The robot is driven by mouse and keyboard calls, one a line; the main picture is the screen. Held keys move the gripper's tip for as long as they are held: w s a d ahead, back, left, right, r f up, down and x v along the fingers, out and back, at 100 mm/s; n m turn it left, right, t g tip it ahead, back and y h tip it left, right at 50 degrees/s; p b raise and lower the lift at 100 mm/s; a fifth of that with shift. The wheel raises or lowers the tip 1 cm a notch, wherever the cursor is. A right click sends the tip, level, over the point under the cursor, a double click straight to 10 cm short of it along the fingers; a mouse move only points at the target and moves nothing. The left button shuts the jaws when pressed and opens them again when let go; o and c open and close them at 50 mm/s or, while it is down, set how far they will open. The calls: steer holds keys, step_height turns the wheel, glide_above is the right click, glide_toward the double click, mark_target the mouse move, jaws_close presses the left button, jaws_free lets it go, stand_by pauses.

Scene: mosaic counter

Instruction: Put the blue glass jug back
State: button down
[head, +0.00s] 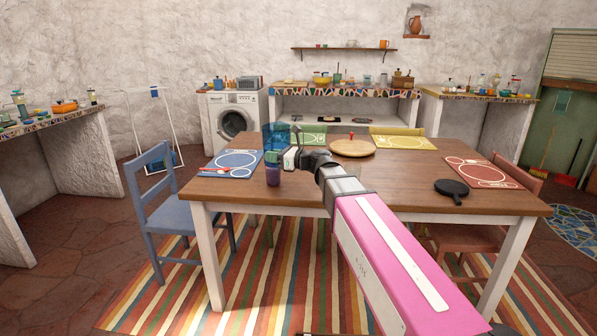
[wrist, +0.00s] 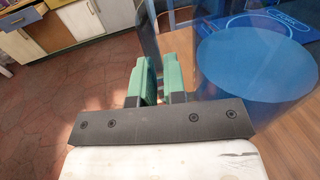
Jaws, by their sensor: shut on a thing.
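The blue glass jug (head: 272,136) is see-through and stands upright at the left side of the wooden table in the head view. In the wrist view the jug (wrist: 255,70) fills the right side, close to my fingers. My gripper (head: 289,158) is shut on the jug at its handle side. In the wrist view the green finger pads of my gripper (wrist: 161,82) close around the narrow dark-blue handle (wrist: 148,35). I cannot tell whether the jug's base touches the table or hangs just above it.
A purple cup (head: 273,176) stands close below the jug. A blue placemat (head: 240,160) lies on the table (head: 330,190), left of the jug. A round wooden lid (head: 352,148) and a black pan (head: 452,187) are also there. A blue chair (head: 158,200) stands at the left. A wall shelf (head: 343,49) is behind.

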steer(key=w+d+r+m+t+h, duration=0.2)
steer(key=w+d+m+t+h, duration=0.25)
steer(key=d, duration=0.75)
steer(key=w+d+r+m+t+h, duration=0.2)
steer(key=w+d+m+t+h, duration=0.3)
steer(key=d, duration=0.6)
steer(key=w+d+r+m+t+h, duration=0.1)
steer(key=w+d+m+t+h, duration=0.4)
steer(key=d, duration=0.7)
steer(key=w+a+f+n+g+y, duration=0.2)
steer(key=a+f+n+y, duration=0.1)
steer(key=a, duration=1)
steer(key=w+a+f+n+g+y, duration=0.2)
steer(key=w+a+f+n+y, duration=0.15)
steer(key=a, duration=0.95)
steer(key=shift+m, duration=0.3)
steer(key=shift+s+a+f, duration=0.1)
steer(key=shift+a+f, duration=0.05)
steer(key=shift+f, duration=1.6)
steer(key=shift+s+a+f, duration=0.1)
steer(key=shift+s+f, duration=0.05)
steer(key=shift+f, duration=1.55)
steer(key=shift+s+a+f, duration=0.1)
steer(key=shift+a+f, duration=0.05)
steer(key=shift+f, duration=1.6)
steer(key=shift+f, duration=0.15)
steer(key=c, duration=1.2)
jaws_free()
